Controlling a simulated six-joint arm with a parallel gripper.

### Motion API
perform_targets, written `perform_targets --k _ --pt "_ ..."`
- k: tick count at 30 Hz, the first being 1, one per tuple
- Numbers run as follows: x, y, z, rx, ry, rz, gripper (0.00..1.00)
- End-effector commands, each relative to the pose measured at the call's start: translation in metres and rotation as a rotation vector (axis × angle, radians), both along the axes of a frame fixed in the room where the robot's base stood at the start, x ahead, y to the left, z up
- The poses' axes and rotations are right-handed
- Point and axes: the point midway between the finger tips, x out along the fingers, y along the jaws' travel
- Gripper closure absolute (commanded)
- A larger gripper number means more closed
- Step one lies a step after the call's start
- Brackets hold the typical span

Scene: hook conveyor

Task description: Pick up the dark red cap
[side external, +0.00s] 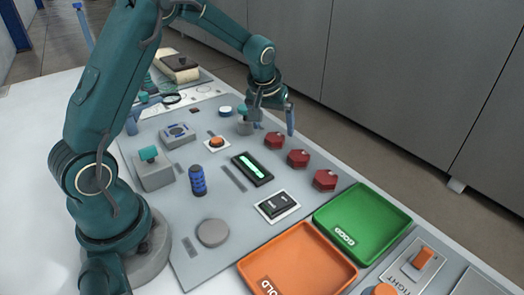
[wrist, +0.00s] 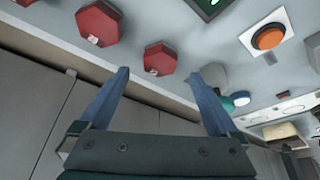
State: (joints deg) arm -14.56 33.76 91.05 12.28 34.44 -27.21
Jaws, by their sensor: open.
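Three dark red hexagonal caps lie in a row on the grey panel in the side external view: a far one (side external: 274,140), a middle one (side external: 298,157) and a near one (side external: 325,180). My gripper (side external: 273,120) is open and empty, above the panel close to the far cap. In the wrist view my open fingers (wrist: 159,75) point toward one cap (wrist: 160,59), which appears between and just beyond their tips. A second cap (wrist: 99,22) is to its left, and a third (wrist: 22,2) is cut off at the top left corner.
A green tray (side external: 322,222) and an orange tray (side external: 247,267) stand at the near end. A black box with a green light (side external: 240,170), an orange button (side external: 217,142) and a blue ribbed cylinder (side external: 198,184) are left of the caps. Grey cabinets (side external: 400,80) stand behind the panel.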

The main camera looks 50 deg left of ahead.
Motion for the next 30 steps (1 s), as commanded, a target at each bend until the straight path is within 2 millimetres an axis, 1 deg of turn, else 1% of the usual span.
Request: perform_targets --k 6,10,14,21,23,24,26,27,28,29,30 --pt "0.008 0.006 -0.025 -0.001 0.002 0.0 0.03" --pt "0.012 0.008 -0.035 0.0 0.0 -0.001 0.03" --pt "0.014 0.009 -0.04 0.0 -0.002 -0.003 0.03" --pt "0.014 0.009 -0.04 -0.001 -0.003 -0.003 0.03" --pt "0.014 0.009 -0.04 -0.001 -0.003 -0.003 0.26" --pt "0.014 0.009 -0.04 -0.001 -0.003 -0.003 0.42" --pt "0.014 0.009 -0.04 -0.001 -0.003 -0.003 0.64" --pt "0.014 0.009 -0.04 -0.001 -0.003 -0.003 0.8" --pt "0.014 0.009 -0.04 -0.001 -0.003 -0.003 0.91" --pt "0.014 0.009 -0.04 -0.001 -0.003 -0.003 1.0" --pt "0.014 0.009 -0.04 -0.001 -0.003 -0.003 1.0"
